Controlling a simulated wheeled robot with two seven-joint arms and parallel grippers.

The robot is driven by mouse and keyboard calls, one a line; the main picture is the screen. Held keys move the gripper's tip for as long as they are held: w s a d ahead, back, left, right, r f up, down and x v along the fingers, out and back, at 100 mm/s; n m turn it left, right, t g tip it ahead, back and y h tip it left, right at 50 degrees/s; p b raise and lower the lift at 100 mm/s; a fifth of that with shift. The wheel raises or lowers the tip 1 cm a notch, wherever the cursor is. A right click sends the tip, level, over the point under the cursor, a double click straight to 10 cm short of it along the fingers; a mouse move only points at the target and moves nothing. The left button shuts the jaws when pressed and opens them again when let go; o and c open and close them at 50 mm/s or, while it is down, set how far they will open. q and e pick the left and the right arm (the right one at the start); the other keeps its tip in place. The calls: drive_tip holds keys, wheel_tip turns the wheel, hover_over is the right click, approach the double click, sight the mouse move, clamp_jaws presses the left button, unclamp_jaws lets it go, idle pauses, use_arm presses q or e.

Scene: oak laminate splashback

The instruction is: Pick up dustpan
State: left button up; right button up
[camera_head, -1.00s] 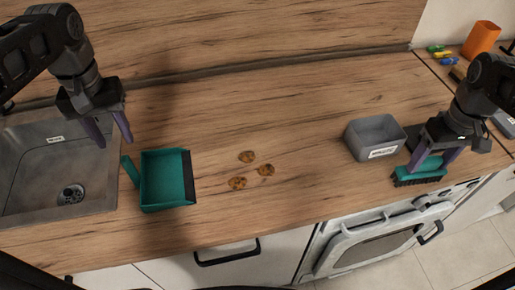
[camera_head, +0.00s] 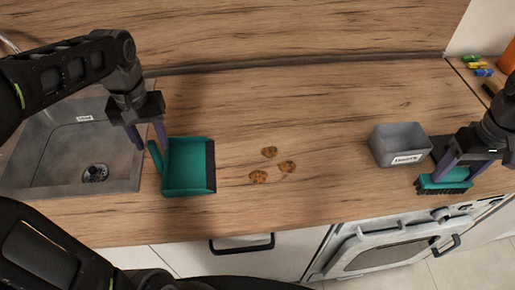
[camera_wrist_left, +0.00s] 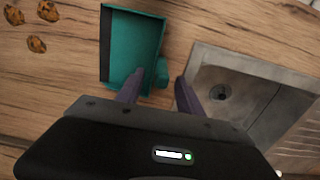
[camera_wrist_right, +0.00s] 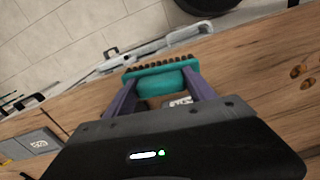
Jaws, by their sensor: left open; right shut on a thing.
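The teal dustpan (camera_head: 187,168) lies on the wooden counter beside the sink, its dark lip to the right and its handle (camera_head: 156,158) to the left. It also shows in the left wrist view (camera_wrist_left: 131,48). My left gripper (camera_head: 148,148) is open and empty, just above the dustpan's handle side; in the left wrist view (camera_wrist_left: 160,84) one finger overlaps the handle and the other is toward the sink. My right gripper (camera_head: 460,176) is shut on a teal brush (camera_head: 444,183) with dark bristles, near the counter's front edge; the brush also shows in the right wrist view (camera_wrist_right: 162,78).
Three brown cookie-like pieces (camera_head: 269,152) lie mid-counter. A grey labelled bin (camera_head: 399,146) stands left of my right gripper. The sink (camera_head: 60,160) is at the left. An oven (camera_head: 385,250) is below the front edge. The back of the counter is clear.

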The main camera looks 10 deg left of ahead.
sight(155, 153)
use_arm(q)
drive_tip(key=shift+f, duration=0.1)
wheel_tip(155, 153, down, 5)
drive_tip(key=shift+s+a+f+p, duration=0.1)
drive_tip(key=shift+p, duration=0.6)
drive_tip(key=shift+c, duration=0.4)
clamp_jaws()
idle(0.9)
